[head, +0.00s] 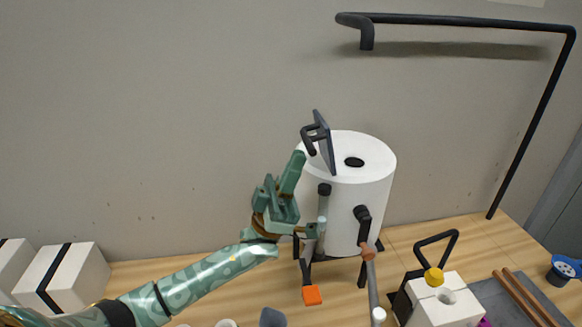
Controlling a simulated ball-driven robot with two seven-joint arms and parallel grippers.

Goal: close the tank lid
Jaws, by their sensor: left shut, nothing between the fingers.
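The tank (360,200) is a white upright cylinder on dark legs, in the middle of the head view. Its dark lid (325,148) stands open, tilted up at the left side of the top, with a dark loop handle on its left face. A dark hole (354,162) shows uncovered in the tank's top. My green left gripper (298,158) is shut and empty, pointing up just left of the lid and its handle. I cannot tell whether it touches the handle. My right gripper is not in view.
A black pipe frame (470,21) arches above and right of the tank. White boxes with black bands (75,275) stand at the left. A white block with a black handle (443,302) and a grey mat with brown rods (522,300) lie right. An orange block (312,295) sits in front.

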